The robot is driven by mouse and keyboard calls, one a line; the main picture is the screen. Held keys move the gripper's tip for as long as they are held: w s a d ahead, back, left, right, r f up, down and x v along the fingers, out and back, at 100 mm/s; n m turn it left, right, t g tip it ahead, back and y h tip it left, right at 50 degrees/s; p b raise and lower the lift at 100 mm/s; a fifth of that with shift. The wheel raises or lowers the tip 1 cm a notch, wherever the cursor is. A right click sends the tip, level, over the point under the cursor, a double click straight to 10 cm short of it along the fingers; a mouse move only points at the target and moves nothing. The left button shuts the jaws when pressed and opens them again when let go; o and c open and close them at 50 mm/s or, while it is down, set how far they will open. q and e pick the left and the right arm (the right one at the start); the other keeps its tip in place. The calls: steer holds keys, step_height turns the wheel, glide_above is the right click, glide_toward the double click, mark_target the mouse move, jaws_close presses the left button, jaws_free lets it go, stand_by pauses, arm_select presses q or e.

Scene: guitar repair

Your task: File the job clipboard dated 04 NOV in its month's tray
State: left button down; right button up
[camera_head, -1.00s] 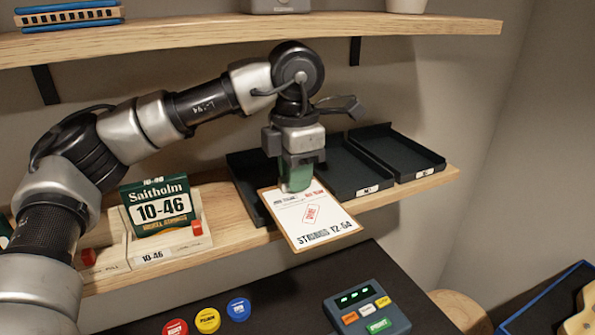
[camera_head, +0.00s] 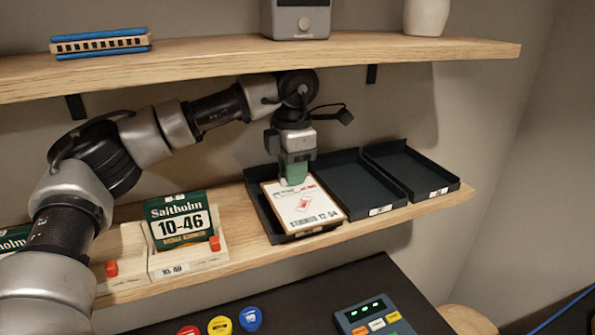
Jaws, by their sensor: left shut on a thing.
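The clipboard (camera_head: 304,208) carries a white sheet with a red stamp and dark printing at its lower edge; I cannot read a date on it. My left gripper (camera_head: 294,180) is shut on its back edge. The clipboard is over the leftmost dark tray (camera_head: 259,215), tilted toward me, its front end near the tray's front lip; I cannot tell whether it touches the tray floor. The middle tray (camera_head: 352,184) and the right tray (camera_head: 408,167) look empty. Their small front labels are too small to read. My right gripper is not in view.
The trays stand on a lower wooden shelf (camera_head: 233,242) under an upper shelf (camera_head: 300,61). A green Saitholm 10-46 string pack (camera_head: 180,221) stands in a wooden holder left of the trays. Below are round colored tins (camera_head: 250,318) and a button box (camera_head: 376,317).

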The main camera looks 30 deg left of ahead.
arm_select(q)
steer(key=shift+w+a+r+p, duration=0.1)
steer(key=shift+w+a+p, duration=0.8)
steer(key=shift+w+a, duration=0.8)
steer(key=shift+a, duration=0.2)
steer(key=shift+f+b, duration=0.5)
steer(key=shift+f, duration=0.3)
steer(key=c, duration=0.9)
jaws_free()
steer(key=shift+r, duration=0.1)
